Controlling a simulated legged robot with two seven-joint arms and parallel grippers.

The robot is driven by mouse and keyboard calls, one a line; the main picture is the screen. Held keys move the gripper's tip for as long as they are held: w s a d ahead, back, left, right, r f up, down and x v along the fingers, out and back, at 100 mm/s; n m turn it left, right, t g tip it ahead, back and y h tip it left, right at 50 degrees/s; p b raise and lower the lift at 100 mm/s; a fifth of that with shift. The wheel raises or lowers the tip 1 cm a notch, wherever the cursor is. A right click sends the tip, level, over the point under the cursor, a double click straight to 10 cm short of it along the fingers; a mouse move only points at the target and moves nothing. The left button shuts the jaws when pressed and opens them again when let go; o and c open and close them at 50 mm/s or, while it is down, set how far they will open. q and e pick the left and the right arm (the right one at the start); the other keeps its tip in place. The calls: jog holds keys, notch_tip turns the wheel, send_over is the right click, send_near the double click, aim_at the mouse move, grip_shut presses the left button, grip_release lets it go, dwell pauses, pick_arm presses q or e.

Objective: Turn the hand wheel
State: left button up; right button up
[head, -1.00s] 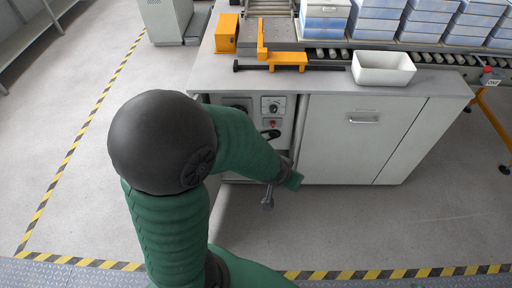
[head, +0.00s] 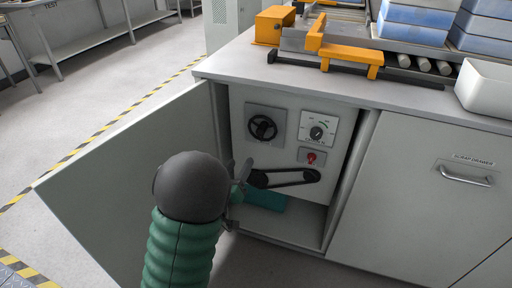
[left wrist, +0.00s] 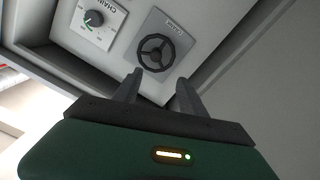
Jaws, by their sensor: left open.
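The hand wheel (head: 262,127) is a small black three-spoked wheel on a grey plate, on the panel inside the open cabinet. It also shows in the left wrist view (left wrist: 156,52), upside down, just beyond my fingertips. My left gripper (head: 243,172) is below and slightly left of the wheel in the head view, partly hidden by my wrist. In the left wrist view its two fingers (left wrist: 158,88) are apart, empty and pointing towards the wheel. I see no contact with the wheel. My right gripper is not in view.
A dial (head: 317,130) and a red button (head: 311,157) sit right of the wheel, with a black belt drive (head: 285,178) below. The open cabinet door (head: 140,180) stands to the left. The worktop (head: 400,99) overhangs above. A closed drawer front (head: 420,190) is at right.

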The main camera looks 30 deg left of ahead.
pick_arm(q)
jog(key=b, duration=0.2)
send_near(259, 134)
jog(key=b+x, duration=0.3)
jog(key=x, duration=0.5)
jog(key=shift+w+f, duration=0.1)
jog(key=shift+f, duration=0.05)
jog(key=shift+w+d+r, duration=0.1)
jog(key=shift+w+r, duration=0.1)
jog(key=shift+w, duration=0.05)
jog(key=shift+c, duration=0.3)
grip_shut()
